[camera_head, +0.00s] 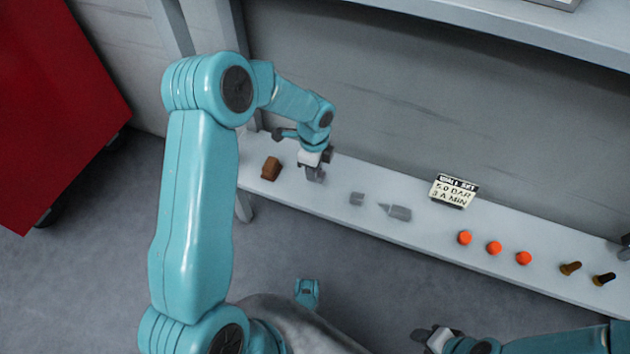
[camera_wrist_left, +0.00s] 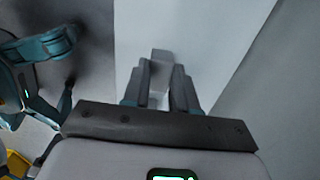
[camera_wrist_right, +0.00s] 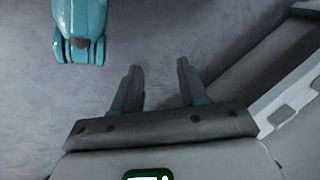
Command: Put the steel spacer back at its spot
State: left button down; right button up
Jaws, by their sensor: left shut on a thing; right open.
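My left gripper (camera_head: 314,174) is over the left part of the long pale shelf (camera_head: 335,190). In the left wrist view the left gripper (camera_wrist_left: 161,72) is shut on a small grey block, which I take as the steel spacer (camera_wrist_left: 161,56); its end shows between and beyond the fingers. In the head view the fingers mostly hide it, and I cannot tell whether it touches the shelf. My right gripper (camera_wrist_right: 158,72) is open and empty over the grey floor; in the head view it shows at the bottom (camera_head: 428,338).
On the shelf are a brown block (camera_head: 271,168) left of my left gripper, a small grey block (camera_head: 357,199) and a pointed grey piece (camera_head: 398,212) to its right, a sign (camera_head: 454,190), several orange knobs (camera_head: 494,248) and two dark-and-brass pieces (camera_head: 570,268). A wall stands behind.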

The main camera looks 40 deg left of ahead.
pick_arm(q)
jog(key=shift+f+b, duration=0.9)
jog(key=shift+f, duration=1.3)
pick_arm(e)
jog(key=shift+w+d+f+t, duration=0.15)
jog(key=shift+w+f, duration=0.15)
jog(key=shift+f, duration=0.2)
jog(key=shift+w+f+t, duration=0.15)
jog(key=shift+w+f, duration=0.1)
jog(key=shift+f, duration=0.2)
pick_arm(q)
jog(key=shift+f, duration=0.15)
jog(key=c, duration=0.9)
grip_release()
pick_arm(e)
jog(key=shift+f, duration=0.1)
